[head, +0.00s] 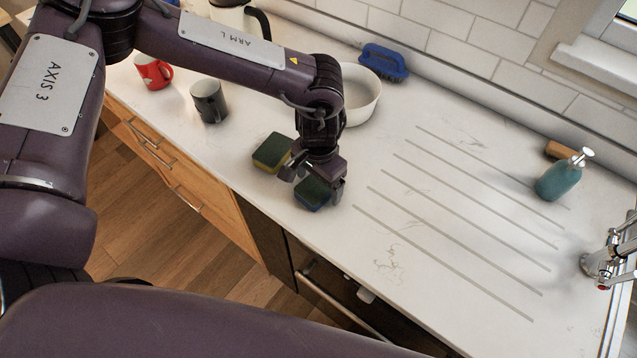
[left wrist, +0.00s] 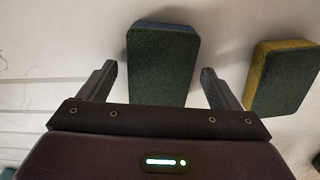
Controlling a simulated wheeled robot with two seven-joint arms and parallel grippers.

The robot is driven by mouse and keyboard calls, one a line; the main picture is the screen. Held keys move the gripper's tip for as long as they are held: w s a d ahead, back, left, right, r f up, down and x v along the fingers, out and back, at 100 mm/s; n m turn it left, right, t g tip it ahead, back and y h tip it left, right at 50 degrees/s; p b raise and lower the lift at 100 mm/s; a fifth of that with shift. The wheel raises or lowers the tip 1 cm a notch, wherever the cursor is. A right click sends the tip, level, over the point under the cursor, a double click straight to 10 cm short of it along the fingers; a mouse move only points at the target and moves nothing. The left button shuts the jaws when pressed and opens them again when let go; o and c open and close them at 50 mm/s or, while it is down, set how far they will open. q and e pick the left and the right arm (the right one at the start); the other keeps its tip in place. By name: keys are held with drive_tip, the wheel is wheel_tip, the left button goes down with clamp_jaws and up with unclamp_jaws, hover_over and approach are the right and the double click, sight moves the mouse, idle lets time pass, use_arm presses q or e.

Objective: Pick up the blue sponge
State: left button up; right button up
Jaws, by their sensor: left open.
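The blue sponge (head: 313,193) has a dark green scouring top and a blue body, and it lies on the white counter. It also shows in the left wrist view (left wrist: 163,62), with a blue edge at its far end. My left gripper (head: 317,187) is open and points down right over it. In the left wrist view the gripper's two fingers (left wrist: 160,82) stand on either side of the sponge, with gaps between. A yellow sponge (head: 271,152) with a green top lies just behind and left, and it also shows in the left wrist view (left wrist: 284,78). My right gripper is not in view.
A red mug (head: 152,72), a dark mug (head: 209,101) and a white bowl (head: 362,94) stand farther back. A blue brush (head: 384,62) lies near the wall. A teal soap bottle (head: 559,180) and a tap (head: 603,264) are right. The grooved counter (head: 450,215) is clear.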

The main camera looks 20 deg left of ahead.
use_arm(q)
drive_tip(key=c, duration=0.7)
drive_tip(key=shift+c, duration=0.2)
drive_tip(key=shift+r, duration=0.15)
wheel_tip(320, 180, up, 14)
drive_tip(key=b, duration=0.4)
wheel_tip(320, 180, up, 6)
hover_over(319, 184)
drive_tip(key=shift+p, duration=0.4)
drive_tip(key=shift+a, duration=0.1)
